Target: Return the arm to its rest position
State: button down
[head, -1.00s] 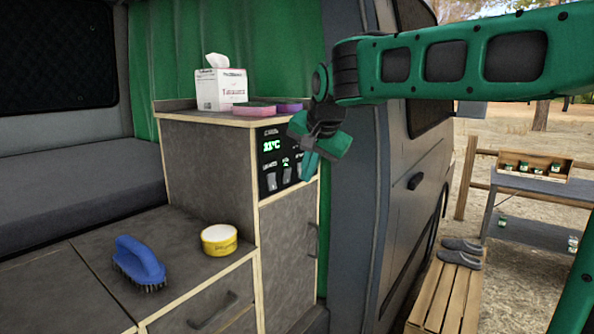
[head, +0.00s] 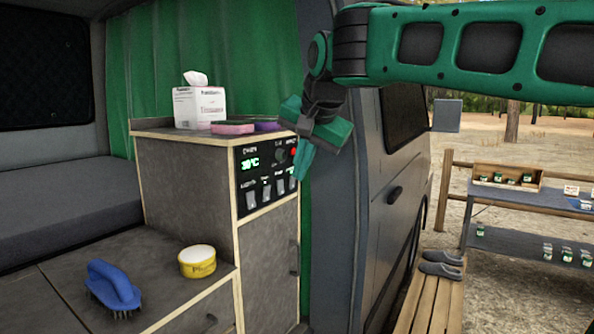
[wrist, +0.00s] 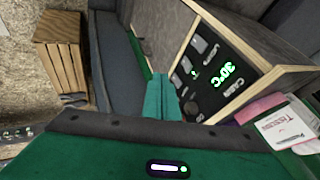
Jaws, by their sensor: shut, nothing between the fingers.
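My gripper (head: 305,160) hangs from my green and black arm in the head view, just right of the control panel and in front of the van's door edge. Its fingers are shut with nothing between them. In the wrist view my gripper (wrist: 163,97) shows as closed teal fingertips beside the panel. The control panel (head: 266,171) is black, with a green 30°C readout, several switches and a red light. It also shows tilted in the wrist view (wrist: 215,75). I cannot tell from the pictures whether the fingers touch anything; they look apart from the panel.
A tissue box (head: 199,107), a pink sponge (head: 232,128) and a purple sponge (head: 267,126) are on the cabinet top. A blue brush (head: 112,287) and a yellow tub (head: 197,262) lie on the lower counter. A wooden bench (head: 432,306) and a grey table (head: 520,243) stand outside, right.

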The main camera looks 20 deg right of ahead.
jog(key=shift+d, duration=0.1)
jog(key=s+d+f+g, duration=0.2)
jog(key=s+d+f, duration=0.4)
jog(key=d+f, duration=0.3)
jog(key=s+d+f+n+g, duration=0.1)
jog(key=s+d+f+g, duration=0.1)
jog(key=s+f, duration=0.8)
jog(key=s+d+f+n+g, duration=0.2)
jog(key=s+d+f, duration=0.3)
jog(key=s+f, duration=0.5)
jog(key=s+g, duration=0.1)
jog(key=s, duration=0.3)
jog(key=shift+s+f, duration=0.2)
jog(key=shift+f, duration=0.1)
jog(key=shift+w+d, duration=0.1)
jog(key=shift+w, duration=0.35)
